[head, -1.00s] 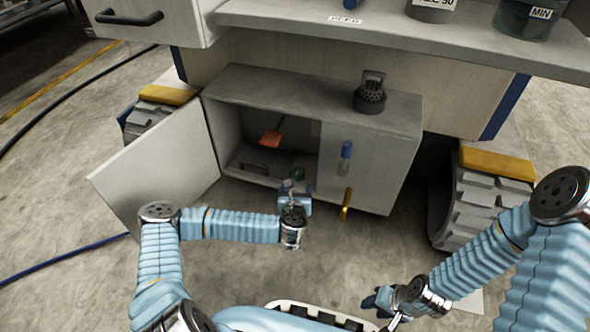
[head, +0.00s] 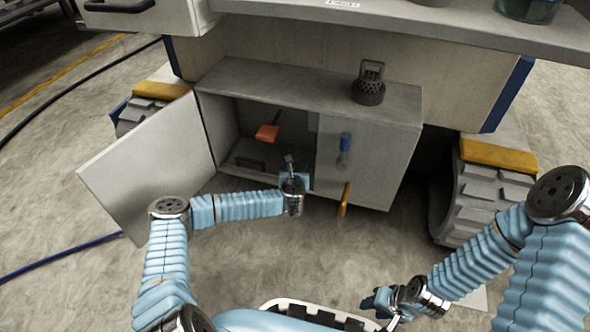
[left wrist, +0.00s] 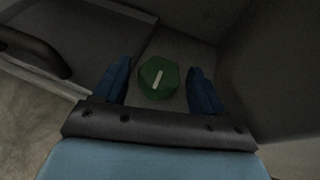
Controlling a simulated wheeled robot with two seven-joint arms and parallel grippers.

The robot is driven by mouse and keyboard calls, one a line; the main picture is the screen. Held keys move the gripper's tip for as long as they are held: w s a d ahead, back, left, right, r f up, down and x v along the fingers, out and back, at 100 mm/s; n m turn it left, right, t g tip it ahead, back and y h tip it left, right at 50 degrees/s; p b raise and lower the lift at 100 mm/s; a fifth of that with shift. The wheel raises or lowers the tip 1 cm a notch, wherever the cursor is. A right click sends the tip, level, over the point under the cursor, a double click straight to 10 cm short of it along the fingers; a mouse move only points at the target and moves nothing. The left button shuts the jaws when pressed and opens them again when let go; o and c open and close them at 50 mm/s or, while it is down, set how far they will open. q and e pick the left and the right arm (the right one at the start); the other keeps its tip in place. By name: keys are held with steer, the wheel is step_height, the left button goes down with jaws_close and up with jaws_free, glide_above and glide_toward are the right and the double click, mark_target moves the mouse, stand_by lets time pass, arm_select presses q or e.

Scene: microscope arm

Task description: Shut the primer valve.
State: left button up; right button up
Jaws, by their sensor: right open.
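A green knob (left wrist: 158,78) with a white line on top, likely the primer valve, shows in the left wrist view on the cabinet floor. My left gripper (left wrist: 159,68) is open, with one blue finger on each side of the knob and gaps visible between. In the head view my left gripper (head: 291,170) reaches into the opening of the low grey cabinet (head: 285,72) and hides the knob. My right gripper (head: 382,301) is open and empty, low at the front, away from the cabinet.
The cabinet door (head: 150,165) stands open on the left. An orange piece (head: 267,132) is inside. A dark handle (left wrist: 35,50) lies left of the knob. A yellow handle (head: 344,200) and a blue-topped part (head: 345,142) are on the front. A dark strainer (head: 369,84) stands on top.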

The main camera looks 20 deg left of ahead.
arm_select(q)
steer(key=c, duration=0.9)
steer(key=shift+c, duration=0.2)
steer(key=shift+a+m+h, duration=0.1)
steer(key=shift+m+h, duration=0.2)
steer(key=m+h, duration=0.3)
steer(key=h, duration=0.1)
steer(key=shift+a+m, duration=0.3)
steer(key=m+g+h, duration=0.1)
steer(key=m+h, duration=0.3)
steer(key=m+g+h, duration=0.1)
steer(key=m+h, duration=0.1)
steer(key=shift+w+a+g+h, duration=0.15)
steer(key=shift+a+g+h, duration=0.15)
steer(key=shift+h, duration=0.1)
steer(key=o, duration=1.1)
steer(key=shift+c, duration=0.2)
